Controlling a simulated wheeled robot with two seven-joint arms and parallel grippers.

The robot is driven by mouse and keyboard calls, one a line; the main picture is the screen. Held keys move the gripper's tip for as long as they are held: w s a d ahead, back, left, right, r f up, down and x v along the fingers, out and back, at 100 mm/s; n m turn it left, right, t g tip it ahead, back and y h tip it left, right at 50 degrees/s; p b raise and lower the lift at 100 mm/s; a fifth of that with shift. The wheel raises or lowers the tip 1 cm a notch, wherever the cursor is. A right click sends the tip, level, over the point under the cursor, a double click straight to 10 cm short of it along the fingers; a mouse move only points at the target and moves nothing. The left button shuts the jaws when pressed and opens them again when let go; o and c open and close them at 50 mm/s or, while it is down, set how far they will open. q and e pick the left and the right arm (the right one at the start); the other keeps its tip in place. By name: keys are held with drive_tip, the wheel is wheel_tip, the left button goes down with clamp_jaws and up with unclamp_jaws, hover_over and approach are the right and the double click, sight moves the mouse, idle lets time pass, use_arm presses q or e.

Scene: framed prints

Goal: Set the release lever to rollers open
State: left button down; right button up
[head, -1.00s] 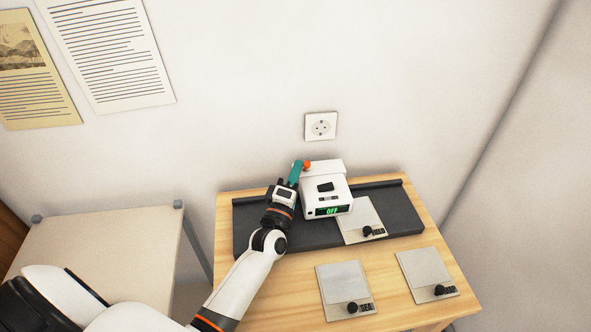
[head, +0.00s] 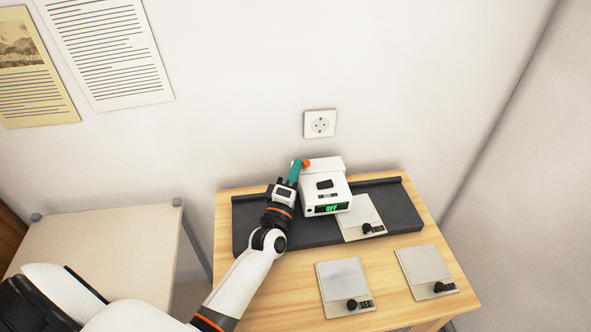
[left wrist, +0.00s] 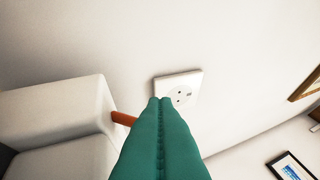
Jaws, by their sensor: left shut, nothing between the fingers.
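The white machine (head: 325,185) stands on a dark base (head: 400,212) on the wooden table, its front display reading OFF in green. Its release lever has an orange end (head: 306,163) at the machine's upper left side. In the left wrist view the orange lever (left wrist: 122,118) sticks out from the white housing (left wrist: 60,125). My left gripper (head: 295,172) has teal fingers, shut and empty, just left of the lever. In the wrist view the shut fingers (left wrist: 160,135) overlap the lever's right end; I cannot tell whether they touch it. My right gripper is out of view.
A pale plate with a black knob (head: 360,215) lies against the machine's right side. Two similar plates (head: 342,280) (head: 422,265) lie on the table's front (head: 400,300). A wall socket (head: 320,123) is behind the machine. A beige side table (head: 100,250) stands left.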

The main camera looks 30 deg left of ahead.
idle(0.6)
use_arm(q)
drive_tip(key=v, duration=0.2)
drive_tip(key=shift+s+f+b, duration=0.2)
drive_tip(key=shift+f+b, duration=0.05)
drive_tip(key=shift+b, duration=0.15)
drive_tip(key=s, duration=0.4)
drive_tip(key=s+d, duration=0.1)
drive_tip(key=s, duration=0.3)
drive_tip(key=s+d+b, duration=0.1)
drive_tip(key=s, duration=0.3)
drive_tip(key=shift+s+r, duration=0.15)
drive_tip(key=shift+s, duration=0.1)
